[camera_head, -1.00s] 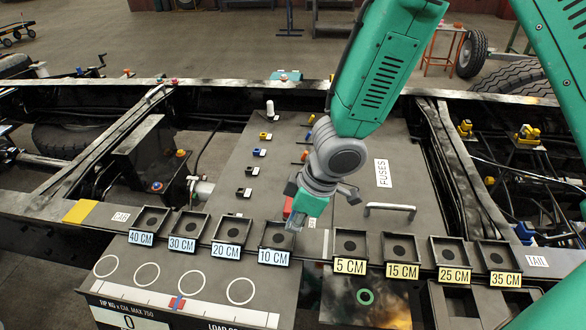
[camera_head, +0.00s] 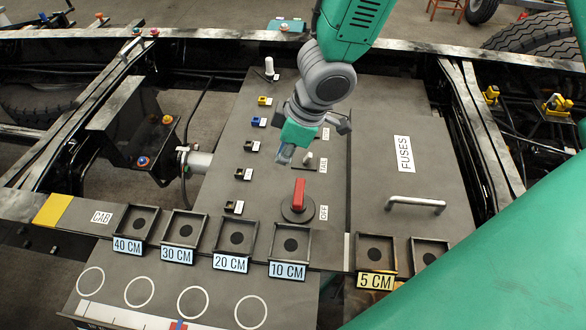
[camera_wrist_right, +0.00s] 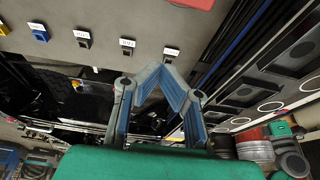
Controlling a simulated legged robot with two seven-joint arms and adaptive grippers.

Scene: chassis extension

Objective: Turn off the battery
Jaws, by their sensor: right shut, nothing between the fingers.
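The red switch handle (camera_head: 299,194) stands on a dark round base (camera_head: 298,214) on the grey panel, beside a label reading OFF. Its long side runs roughly up and down the picture. My right gripper (camera_head: 285,155) is shut and empty, above the panel on the far side of the handle and apart from it. In the right wrist view, its blue-grey fingertips (camera_wrist_right: 172,72) meet, and a red part (camera_wrist_right: 190,3), probably the handle, shows at the top edge. My left gripper is out of view.
A white-tipped toggle (camera_head: 308,160) stands just right of my gripper. Several small labelled connectors (camera_head: 243,174) line the panel's left side. A metal bar handle (camera_head: 415,203) is on the FUSES cover (camera_head: 385,150). Square trays (camera_head: 237,236) line the front. My green arm covers the lower right.

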